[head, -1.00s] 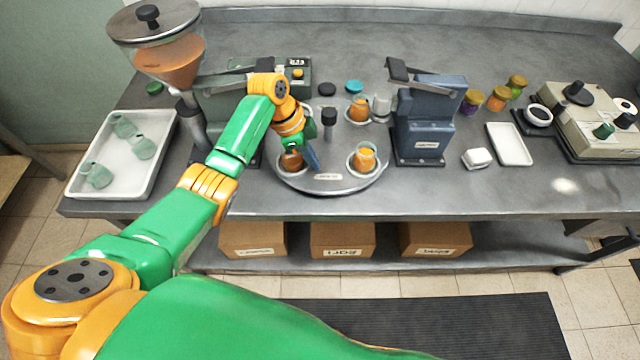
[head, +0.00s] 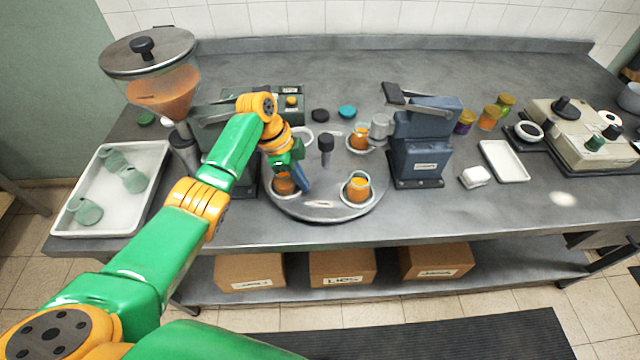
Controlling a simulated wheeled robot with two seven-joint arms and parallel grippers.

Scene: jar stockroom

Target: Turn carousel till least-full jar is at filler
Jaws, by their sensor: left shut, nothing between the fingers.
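The round grey carousel (head: 321,212) stands on the steel table, with a dark knob on a post (head: 326,150) at its middle. An orange-filled jar (head: 357,188) sits front right and another (head: 360,137) back right. A third jar (head: 283,184) sits front left, partly hidden by my left gripper. The back-left seat (head: 302,137) shows a pale ring and no visible jar. Exact fill levels are hard to compare. My left gripper (head: 303,184) is shut and empty, its blue fingers low beside the front-left jar. The filler hopper (head: 165,88) holds orange stuff. My right gripper is out of view.
A white tray (head: 70,222) with several greenish empty jars lies left. A blue lever machine (head: 420,150) stands close right of the carousel. Lidded jars (head: 488,118), a white dish (head: 505,161) and a beige device (head: 575,135) are further right. Boxes (head: 342,267) sit below.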

